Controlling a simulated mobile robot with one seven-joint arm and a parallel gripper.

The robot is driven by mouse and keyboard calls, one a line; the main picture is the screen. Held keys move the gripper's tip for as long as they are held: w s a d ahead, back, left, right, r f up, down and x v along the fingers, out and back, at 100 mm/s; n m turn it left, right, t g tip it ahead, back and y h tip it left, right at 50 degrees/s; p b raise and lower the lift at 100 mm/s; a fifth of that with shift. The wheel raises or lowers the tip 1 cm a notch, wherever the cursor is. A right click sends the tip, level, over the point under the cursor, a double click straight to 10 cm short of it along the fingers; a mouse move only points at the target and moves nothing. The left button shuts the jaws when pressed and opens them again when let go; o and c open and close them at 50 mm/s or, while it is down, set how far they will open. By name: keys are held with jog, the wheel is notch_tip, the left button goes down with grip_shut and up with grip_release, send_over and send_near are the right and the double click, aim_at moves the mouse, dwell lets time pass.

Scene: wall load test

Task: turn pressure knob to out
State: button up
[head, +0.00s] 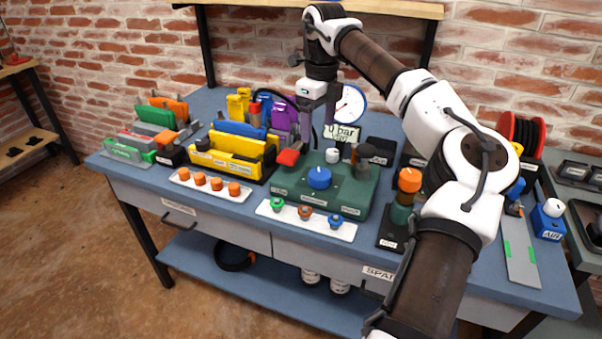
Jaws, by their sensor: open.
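A green box (349,199) stands near the middle of the blue workbench. A large blue knob (319,178) with a light mark on top sits on it, with small labels around it that are too small to read. A smaller white knob (332,156) sits behind it. A round gauge (348,104) with a red needle and a "0 bar" sign (342,134) stand behind the box. My gripper (318,136) is open and empty, pointing down above the back of the box, behind and apart from the blue knob.
A red-ended lever (289,157) lies left of the knobs, and a dark handle (364,153) stands right. White strips with orange knobs (217,184) and coloured knobs (306,213) lie in front. An orange-topped post (409,180) stands right, close to my arm.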

aim_at(320, 174)
jog(key=f, duration=0.4)
jog(key=f+p, duration=0.1)
jog(key=f, duration=0.8)
jog(key=shift+d+f+p, duration=0.35)
jog(key=shift+d, duration=0.05)
jog(key=c, duration=1)
